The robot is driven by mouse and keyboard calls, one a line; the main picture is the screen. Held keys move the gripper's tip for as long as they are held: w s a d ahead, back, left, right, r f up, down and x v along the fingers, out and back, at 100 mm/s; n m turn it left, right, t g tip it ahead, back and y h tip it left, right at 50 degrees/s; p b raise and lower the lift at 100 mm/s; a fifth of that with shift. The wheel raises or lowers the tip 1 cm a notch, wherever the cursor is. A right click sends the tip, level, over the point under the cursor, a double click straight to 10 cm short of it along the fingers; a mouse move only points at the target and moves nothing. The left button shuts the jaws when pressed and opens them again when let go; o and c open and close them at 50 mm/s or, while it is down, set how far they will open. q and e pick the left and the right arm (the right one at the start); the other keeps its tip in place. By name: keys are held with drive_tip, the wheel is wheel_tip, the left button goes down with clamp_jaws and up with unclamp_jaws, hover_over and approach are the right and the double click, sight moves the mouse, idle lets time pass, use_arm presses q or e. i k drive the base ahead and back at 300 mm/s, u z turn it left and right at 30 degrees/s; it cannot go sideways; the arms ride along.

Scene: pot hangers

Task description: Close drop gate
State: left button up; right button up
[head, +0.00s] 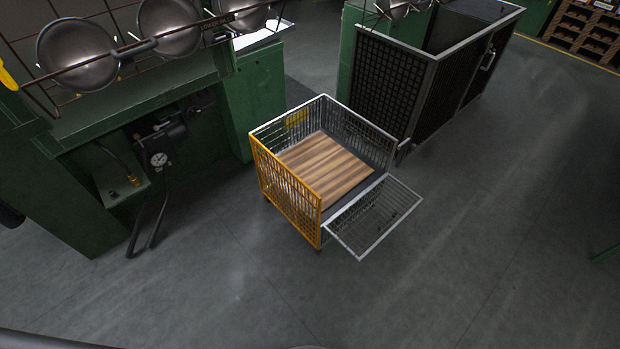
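A wire-mesh cart (290,196) stands on the floor near the middle of the head view. Its left side is yellow and the other sides are grey mesh. A wooden board lies on its floor (326,172). The drop gate (374,217) is a grey mesh panel on the cart's near right side. It is open, folded outward and sticking out from the cart toward the lower right. Neither of my grippers shows in this view.
A green machine (95,170) with a gauge and hose stands at left, with round metal pans (76,53) on a rack above it. A large dark mesh container (430,80) stands behind the cart. The floor in front and to the right is clear.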

sight(380, 227)
drive_tip(key=u, duration=1.8)
drive_tip(key=k, duration=0.75)
drive_tip(key=z, duration=0.85)
